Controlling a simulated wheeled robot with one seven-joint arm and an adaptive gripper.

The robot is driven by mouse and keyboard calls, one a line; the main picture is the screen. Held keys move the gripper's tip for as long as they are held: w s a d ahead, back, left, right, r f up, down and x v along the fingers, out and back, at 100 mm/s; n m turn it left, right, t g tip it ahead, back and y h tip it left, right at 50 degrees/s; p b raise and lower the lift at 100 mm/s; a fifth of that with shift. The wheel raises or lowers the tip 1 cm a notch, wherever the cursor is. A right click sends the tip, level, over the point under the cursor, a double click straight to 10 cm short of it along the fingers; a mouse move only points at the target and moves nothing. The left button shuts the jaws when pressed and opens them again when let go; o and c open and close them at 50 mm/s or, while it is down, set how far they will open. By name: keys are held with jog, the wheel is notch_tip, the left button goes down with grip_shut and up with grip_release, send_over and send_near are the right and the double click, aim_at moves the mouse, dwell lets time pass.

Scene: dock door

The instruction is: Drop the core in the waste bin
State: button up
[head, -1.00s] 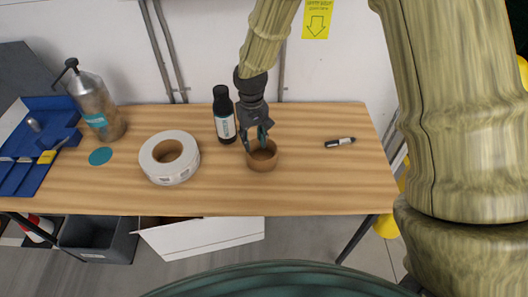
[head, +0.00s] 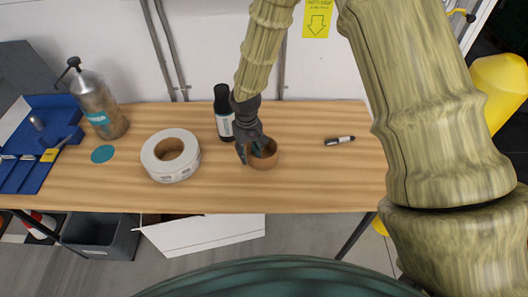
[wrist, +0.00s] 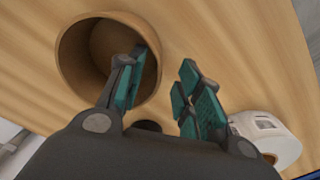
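The core is a short brown cardboard ring (head: 265,164) standing on the wooden table, right of the black bottle. It shows large in the wrist view (wrist: 72,62). My gripper (head: 251,152) is low at the core's left side. In the wrist view my gripper (wrist: 160,90) is open, with one teal-padded finger over the core's opening and the other outside its wall. The wall lies between the fingers, with a gap visible on the outer side. A grey bin (head: 122,240), perhaps the waste bin, stands on the floor under the table's left part.
A white label roll (head: 160,178), a black bottle (head: 224,125), a marker (head: 340,140), a metal spray bottle (head: 103,110) and a blue tray (head: 62,130) are on the table. A white open box (head: 210,231) stands below its front edge. The table's right part is mostly clear.

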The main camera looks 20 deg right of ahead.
aim_at(249, 158)
jog(key=f, duration=0.2)
jog(key=shift+w+d+f+p, duration=0.15)
jog(key=shift+w+f+p, duration=0.2)
jog(key=shift+w+p, duration=0.05)
jog(key=shift+f, duration=0.75)
grip_shut()
